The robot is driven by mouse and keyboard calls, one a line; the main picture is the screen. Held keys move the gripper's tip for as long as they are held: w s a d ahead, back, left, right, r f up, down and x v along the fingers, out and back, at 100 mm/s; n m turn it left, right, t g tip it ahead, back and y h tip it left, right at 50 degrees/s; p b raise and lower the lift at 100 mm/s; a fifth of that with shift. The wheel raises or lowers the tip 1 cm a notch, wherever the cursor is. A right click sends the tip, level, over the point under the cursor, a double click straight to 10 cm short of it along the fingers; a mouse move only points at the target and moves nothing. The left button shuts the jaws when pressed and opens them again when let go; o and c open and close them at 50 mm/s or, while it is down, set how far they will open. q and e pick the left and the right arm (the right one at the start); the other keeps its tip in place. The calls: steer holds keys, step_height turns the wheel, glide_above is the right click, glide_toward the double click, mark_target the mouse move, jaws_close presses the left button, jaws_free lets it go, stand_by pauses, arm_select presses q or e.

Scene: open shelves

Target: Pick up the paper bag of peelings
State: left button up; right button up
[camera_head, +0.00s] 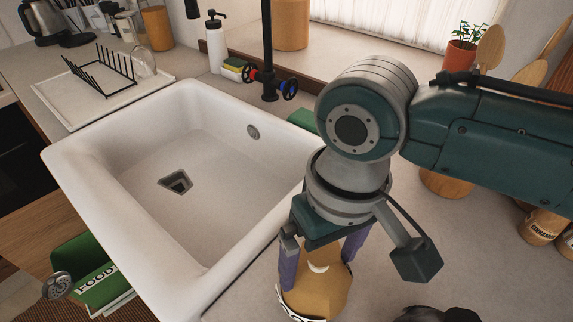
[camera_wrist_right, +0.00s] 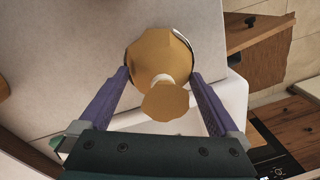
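The paper bag (camera_head: 318,290) is tan, with a pinched neck and a pale tie. It stands on the counter just right of the sink, and a bit of a white label shows at its lower edge. It also shows in the right wrist view (camera_wrist_right: 160,52), seen from above. My right gripper (camera_head: 320,262) reaches down over the bag. Its purple fingers are wide apart, one on each side of the bag; in the right wrist view (camera_wrist_right: 160,74) the tips are beside the bag's wide body. I cannot tell whether they touch it. My left gripper is not in view.
The white sink (camera_head: 225,240) lies left of the bag. A green food caddy (camera_head: 90,265) hangs at the front of the counter. A dish rack (camera_head: 100,70), soap bottle (camera_head: 215,45) and black tap (camera_head: 267,50) stand behind. Jars (camera_head: 540,226) are at the right.

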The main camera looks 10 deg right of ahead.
steer(key=c, duration=1)
jaws_close()
steer(key=shift+r, duration=0.1)
